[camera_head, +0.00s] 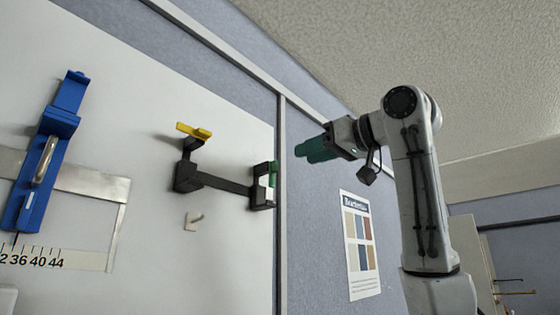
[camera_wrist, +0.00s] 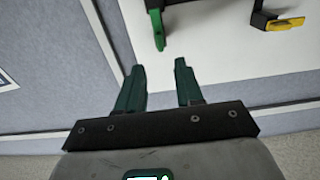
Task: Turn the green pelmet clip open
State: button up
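The green pelmet clip (camera_head: 272,175) is a narrow piece on the right end of a black bracket (camera_head: 228,185) on the white wall board. In the wrist view the green clip (camera_wrist: 158,32) hangs from a black holder, beyond my fingertips and roughly in line with the gap between them. My gripper (camera_head: 303,150) has dark green fingers and is to the right of the clip in the head view, apart from it. In the wrist view my gripper (camera_wrist: 159,67) is open, with nothing between its fingers.
A yellow clip (camera_head: 195,131) sits on the bracket's other end and also shows in the wrist view (camera_wrist: 285,24). A blue device with a metal handle (camera_head: 45,160) is at far left. A small hook (camera_head: 194,219) is below the bracket. A poster (camera_head: 360,245) hangs on the blue panel.

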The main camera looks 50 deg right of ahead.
aim_at(274, 174)
jog(key=w+p, duration=0.2)
jog(key=w, duration=0.6)
jog(key=shift+w+a+p, duration=0.15)
jog(key=shift+p, duration=0.25)
jog(key=shift+c, duration=0.4)
grip_shut()
